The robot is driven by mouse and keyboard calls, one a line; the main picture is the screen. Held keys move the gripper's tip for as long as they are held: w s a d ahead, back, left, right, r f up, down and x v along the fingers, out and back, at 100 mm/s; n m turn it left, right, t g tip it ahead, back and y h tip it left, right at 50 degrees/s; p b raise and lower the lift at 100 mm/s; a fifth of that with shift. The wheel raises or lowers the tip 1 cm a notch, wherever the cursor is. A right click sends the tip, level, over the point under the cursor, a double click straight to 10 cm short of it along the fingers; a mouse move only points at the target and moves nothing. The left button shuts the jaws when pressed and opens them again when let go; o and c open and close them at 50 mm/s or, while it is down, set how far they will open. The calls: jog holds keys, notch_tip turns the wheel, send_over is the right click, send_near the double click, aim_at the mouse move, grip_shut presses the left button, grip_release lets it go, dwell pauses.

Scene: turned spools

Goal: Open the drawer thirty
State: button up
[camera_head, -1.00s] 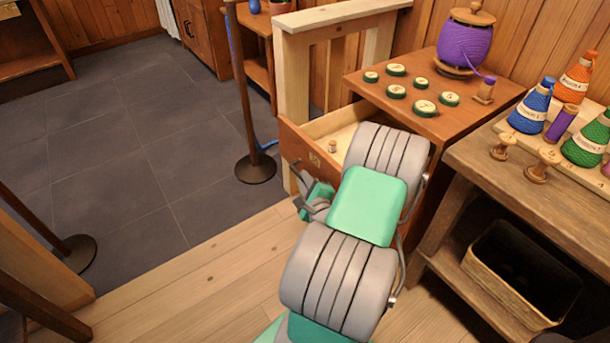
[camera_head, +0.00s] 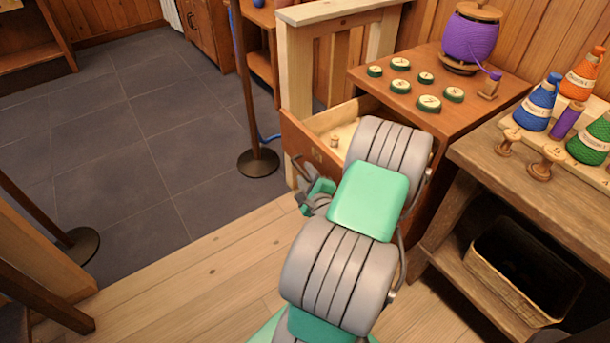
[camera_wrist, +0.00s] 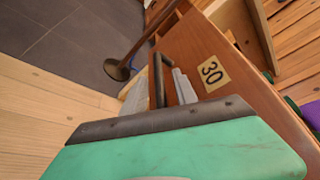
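Drawer thirty (camera_head: 318,158) is pulled partway out of the brown cabinet (camera_head: 400,170) in the head view. Its wooden front carries a plate with the number 30 (camera_wrist: 212,73), plain in the wrist view. A dark bar handle (camera_wrist: 158,80) stands out from this front. My gripper (camera_head: 306,180) is at the drawer front in the head view, partly hidden behind my arm. In the wrist view my gripper's grey fingers (camera_wrist: 166,92) lie on either side of the handle, close against it, and appear shut on it. A small wooden spool (camera_head: 334,141) lies inside the drawer.
Several green-rimmed discs (camera_head: 400,64) and a purple yarn jar (camera_head: 471,38) stand on the cabinet. A bench (camera_head: 510,165) with cones of thread is at the right. A post with a round base (camera_head: 258,163) stands left of the drawer. The floor at the left is mostly clear.

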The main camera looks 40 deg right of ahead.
jog(key=v, duration=0.7)
jog(key=shift+s, duration=0.2)
jog(key=shift+a, duration=0.15)
jog(key=w+a+r+n+g+y+p, duration=0.2)
jog(key=w+a+r+n+y+p, duration=0.15)
jog(key=a+n, duration=0.35)
jog(key=w+a+r+n+g+y+p, duration=0.2)
jog(key=a+r+n+y+p, duration=0.2)
jog(key=a+n, duration=0.25)
jog(key=w+a+r+n+g+y+p, duration=0.1)
jog(key=w+a+r+n+y+p, duration=0.25)
jog(key=a+n, duration=0.4)
jog(key=s+a+r+n+g+h+p, duration=0.1)
jog(key=s+a+r+n+p, duration=0.3)
jog(key=r, duration=0.6)
jog(key=s+a+r+n+g+h+p, duration=0.2)
jog(key=s+a+r+n+g+p, duration=0.2)
jog(key=r, duration=0.6)
jog(key=shift+s+n+p, duration=0.6)
jog(key=shift+s+n, duration=0.1)
